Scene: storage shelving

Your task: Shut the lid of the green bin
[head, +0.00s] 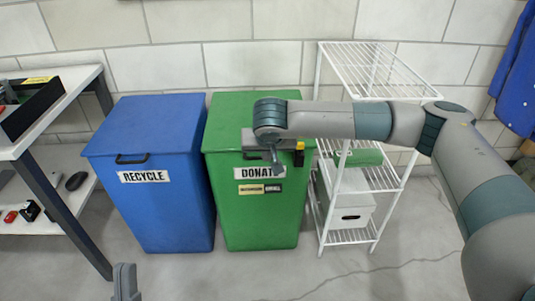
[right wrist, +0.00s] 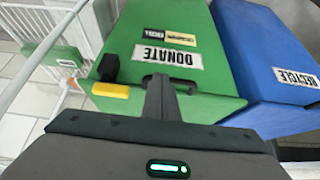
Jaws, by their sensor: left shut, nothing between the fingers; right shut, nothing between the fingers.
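The green bin (head: 262,215) stands against the wall, with a DONATE label on its front. Its green lid (head: 228,104) looks to lie flat across the top, level like the blue bin's lid. My right arm hides part of the lid and front edge. My right gripper (head: 276,166) is shut and empty, pointing down at the front of the bin by the black handle. In the right wrist view its fingers (right wrist: 159,100) overlap the handle (right wrist: 180,82); I cannot tell if they touch. My left gripper (head: 125,280) is shut and empty, low at the bottom edge.
A blue RECYCLE bin (head: 165,205) stands close on the left of the green bin. A white wire rack (head: 372,70) with a white box (head: 350,212) stands close on its right. A table (head: 78,82) is at the far left. The floor in front is clear.

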